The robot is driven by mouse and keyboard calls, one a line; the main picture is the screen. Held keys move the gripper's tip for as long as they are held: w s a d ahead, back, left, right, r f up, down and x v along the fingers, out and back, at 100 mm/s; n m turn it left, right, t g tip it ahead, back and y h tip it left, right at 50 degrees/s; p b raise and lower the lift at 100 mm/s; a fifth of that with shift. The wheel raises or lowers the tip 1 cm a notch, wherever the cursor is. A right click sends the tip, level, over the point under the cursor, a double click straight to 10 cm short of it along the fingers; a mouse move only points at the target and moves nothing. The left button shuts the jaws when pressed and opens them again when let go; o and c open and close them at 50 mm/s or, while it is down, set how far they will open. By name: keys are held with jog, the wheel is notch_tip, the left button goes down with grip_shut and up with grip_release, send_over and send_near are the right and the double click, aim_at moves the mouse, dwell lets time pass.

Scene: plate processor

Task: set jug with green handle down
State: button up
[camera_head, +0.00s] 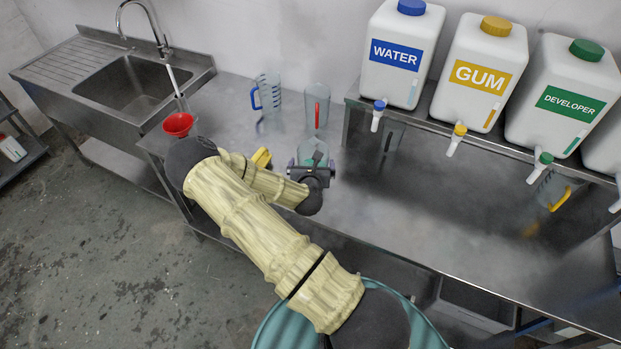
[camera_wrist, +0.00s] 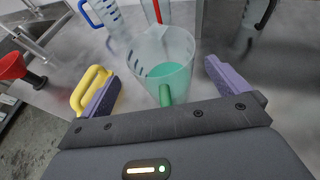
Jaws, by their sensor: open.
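The jug with the green handle (camera_wrist: 168,62) stands upright on the steel table, holding green liquid. Its green handle (camera_wrist: 166,95) points toward my gripper in the wrist view. In the head view the jug (camera_head: 313,150) is partly hidden behind my gripper. My gripper (camera_wrist: 163,90) is open, with one purple finger pad on each side of the jug and visible gaps to it. In the head view my gripper (camera_head: 315,168) is at the jug's near side.
A jug with a blue handle (camera_head: 267,92) and one with a red handle (camera_head: 316,108) stand behind. A yellow handle (camera_wrist: 90,90) shows beside my left finger. A red funnel (camera_head: 178,124) stands left. White canisters (camera_head: 400,55) stand on the raised shelf at right.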

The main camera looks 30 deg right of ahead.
jog(key=b+v, duration=0.2)
jog(key=v, duration=0.6)
jog(key=shift+s+b, duration=0.25)
jog(key=shift+b, duration=0.15)
jog(key=shift+a, duration=0.1)
jog(key=s+a+m+g+y, duration=0.3)
jog(key=s+a+m+g, duration=0.25)
jog(key=m, duration=1.25)
jog(key=s+a+r+m+g+y, duration=0.1)
jog(key=s+a+r+m, duration=0.2)
jog(key=r+m, duration=0.3)
jog(key=s+a+r+m+g+y, duration=0.2)
jog(key=s+a+r+m, duration=0.1)
jog(key=s+r+m, duration=0.3)
jog(key=shift+s+a+r+y, duration=0.15)
jog(key=shift+a+y, duration=0.15)
